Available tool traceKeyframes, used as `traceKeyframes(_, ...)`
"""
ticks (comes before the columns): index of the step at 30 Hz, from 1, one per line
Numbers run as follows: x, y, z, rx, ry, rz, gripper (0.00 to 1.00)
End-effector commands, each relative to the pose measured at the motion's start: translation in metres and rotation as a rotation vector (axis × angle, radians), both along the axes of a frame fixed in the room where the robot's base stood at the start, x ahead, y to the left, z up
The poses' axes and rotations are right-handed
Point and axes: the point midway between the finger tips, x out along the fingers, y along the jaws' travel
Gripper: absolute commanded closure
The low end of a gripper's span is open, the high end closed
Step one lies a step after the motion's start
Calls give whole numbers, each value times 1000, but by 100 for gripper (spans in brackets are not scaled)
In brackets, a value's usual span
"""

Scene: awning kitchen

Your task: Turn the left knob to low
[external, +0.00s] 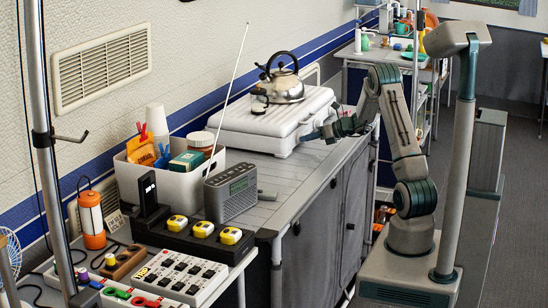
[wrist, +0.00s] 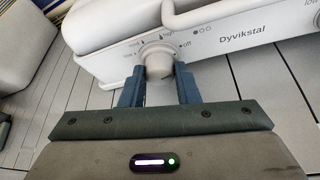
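The left knob (wrist: 158,61), pale and round, is on the front of the white stove (wrist: 220,42), under printed marks reading low, med, high and off. Its pointer direction cannot be made out. In the external view, my gripper (external: 318,134) is at the front of the stove (external: 262,118), and the knob is too small to tell there.
A steel kettle (external: 284,84) stands on the stove. Left of it on the counter are a grey radio (external: 231,193) with a raised antenna and a white bin (external: 165,185) of items. The counter strip (external: 290,185) in front of the stove is mostly clear.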

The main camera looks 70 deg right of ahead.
Motion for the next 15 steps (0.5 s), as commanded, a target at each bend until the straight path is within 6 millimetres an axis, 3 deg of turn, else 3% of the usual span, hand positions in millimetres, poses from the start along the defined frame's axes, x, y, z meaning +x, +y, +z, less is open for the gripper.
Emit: traceKeyframes(15, 0, 2, -4, -127, -1, 0, 94)
